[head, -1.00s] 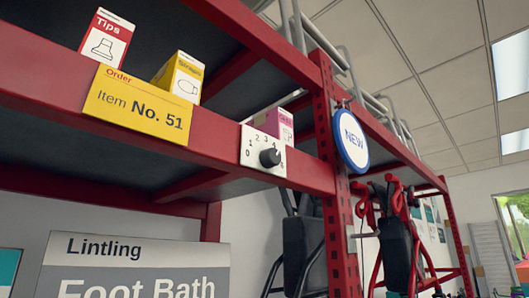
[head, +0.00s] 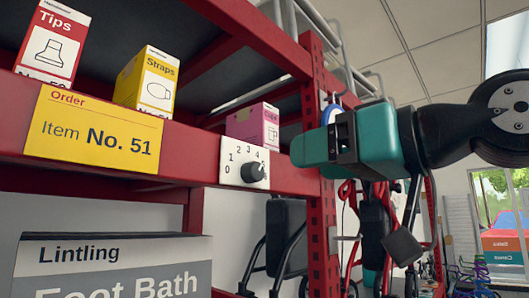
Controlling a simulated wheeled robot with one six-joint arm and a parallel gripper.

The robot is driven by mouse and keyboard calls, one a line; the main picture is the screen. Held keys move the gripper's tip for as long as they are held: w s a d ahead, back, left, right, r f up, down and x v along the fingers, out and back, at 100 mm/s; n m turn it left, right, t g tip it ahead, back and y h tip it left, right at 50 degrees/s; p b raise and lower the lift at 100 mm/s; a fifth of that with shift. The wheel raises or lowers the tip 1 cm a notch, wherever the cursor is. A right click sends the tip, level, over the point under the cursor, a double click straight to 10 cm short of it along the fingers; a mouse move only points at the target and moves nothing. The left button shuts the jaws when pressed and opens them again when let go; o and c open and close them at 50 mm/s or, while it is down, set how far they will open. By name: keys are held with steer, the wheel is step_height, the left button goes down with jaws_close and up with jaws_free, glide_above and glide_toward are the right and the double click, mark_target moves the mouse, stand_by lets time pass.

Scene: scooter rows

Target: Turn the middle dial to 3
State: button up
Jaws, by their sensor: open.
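One dial shows, a dark round knob (head: 252,171) on a white plate (head: 233,153) fixed to the red shelf beam. Numbers from 0 up run in an arc around the knob; the knob's right side is at the plate's right edge. Its pointer seems to face right, towards the high numbers, but the exact setting is too small to read. No other dial is in view. My gripper (head: 316,148), teal and black, is open and empty, to the right of the dial and apart from it, in front of the red upright.
A yellow order card (head: 92,130) reading "Item No. 51" hangs on the red beam (head: 190,150). Tips (head: 52,45), Straps (head: 147,82) and pink (head: 254,126) boxes stand on the shelf above. A Lintling foot bath box (head: 110,265) is below. Walkers hang behind my arm.

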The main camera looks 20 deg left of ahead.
mark_target(259, 169)
steer(key=p+x, duration=0.4)
steer(key=x, duration=0.4)
steer(key=shift+w+a+r, duration=0.1)
steer(key=shift+a+r, duration=0.05)
steer(key=shift+a, duration=0.05)
steer(key=shift+w+a, duration=0.25)
steer(key=shift+a, duration=0.35)
steer(key=c, duration=0.9)
